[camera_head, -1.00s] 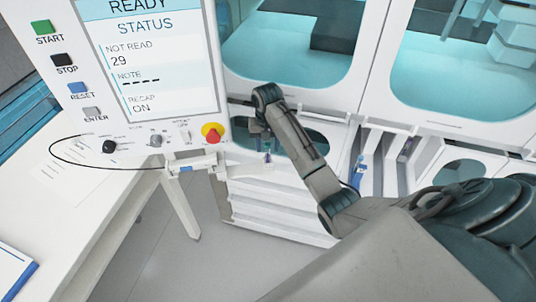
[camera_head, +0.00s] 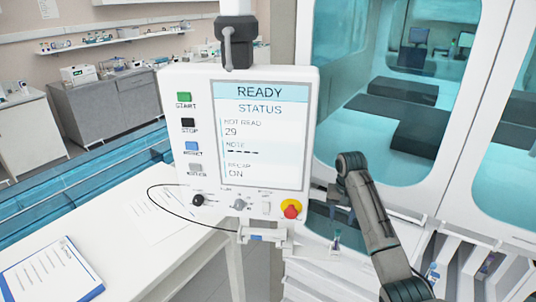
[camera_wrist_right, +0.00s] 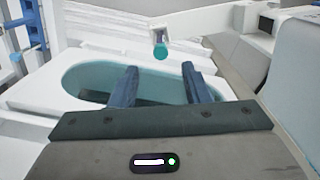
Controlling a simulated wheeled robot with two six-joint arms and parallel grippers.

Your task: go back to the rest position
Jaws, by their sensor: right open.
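My right arm rises from the lower right in the head view, and its gripper (camera_head: 338,192) is just right of the control panel, partly hidden. In the right wrist view the two dark blue fingers (camera_wrist_right: 160,76) stand apart with nothing between them. They are over a white surface with a rounded teal-lined opening (camera_wrist_right: 85,78). A small tube with a teal end (camera_wrist_right: 160,50) is beyond the fingertips, apart from them. A small tube also shows below the gripper in the head view (camera_head: 336,240). My left gripper is not in view.
The control panel (camera_head: 212,130) reads READY, with coloured buttons and a red knob (camera_head: 291,208). A white table (camera_head: 150,265) with a clipboard (camera_head: 50,272) is at the lower left. A glazed white machine (camera_head: 300,60) stands behind my arm. Floor shows below the panel.

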